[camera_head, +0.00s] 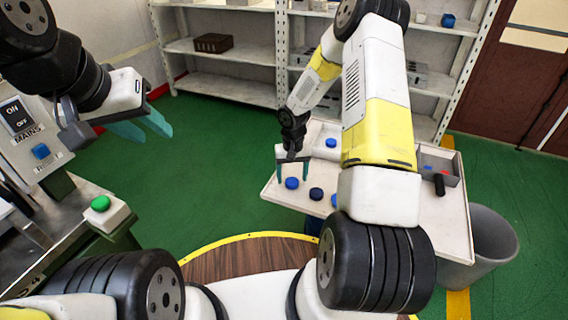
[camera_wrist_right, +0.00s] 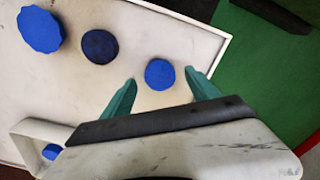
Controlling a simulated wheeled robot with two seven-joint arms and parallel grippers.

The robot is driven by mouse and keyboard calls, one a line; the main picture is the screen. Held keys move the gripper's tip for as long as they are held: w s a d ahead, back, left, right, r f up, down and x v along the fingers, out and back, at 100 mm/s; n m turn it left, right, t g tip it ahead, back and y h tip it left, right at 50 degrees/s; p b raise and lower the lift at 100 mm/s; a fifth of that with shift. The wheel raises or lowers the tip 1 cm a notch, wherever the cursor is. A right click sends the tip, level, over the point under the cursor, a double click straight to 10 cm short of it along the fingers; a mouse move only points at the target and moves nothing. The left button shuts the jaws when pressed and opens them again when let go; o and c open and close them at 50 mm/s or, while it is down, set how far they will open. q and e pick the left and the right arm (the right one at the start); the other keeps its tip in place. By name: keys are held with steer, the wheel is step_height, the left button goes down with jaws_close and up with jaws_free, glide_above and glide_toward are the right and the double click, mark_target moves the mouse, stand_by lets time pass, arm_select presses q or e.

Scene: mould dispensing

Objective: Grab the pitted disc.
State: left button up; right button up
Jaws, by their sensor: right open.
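Several blue discs lie on the white table. One dark navy disc (camera_head: 316,193) looks mottled, and it also shows in the wrist view (camera_wrist_right: 100,46); pits cannot be made out for certain. A plain bright blue disc (camera_head: 292,183) lies left of it; in the wrist view (camera_wrist_right: 159,74) it appears between my right fingertips. A wavy-edged blue disc (camera_wrist_right: 40,30) is on the dark disc's other side, partly hidden by my arm in the head view (camera_head: 335,200). My right gripper (camera_head: 292,170) is open and empty above the plain disc. My left gripper (camera_head: 143,127) is open and empty, away from the table.
A machine with a green button (camera_head: 101,203) is at left.

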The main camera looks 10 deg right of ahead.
steer(key=shift+f, duration=0.6)
steer(key=c, duration=1.4)
steer(key=shift+c, duration=0.2)
steer(key=shift+r, duration=0.1)
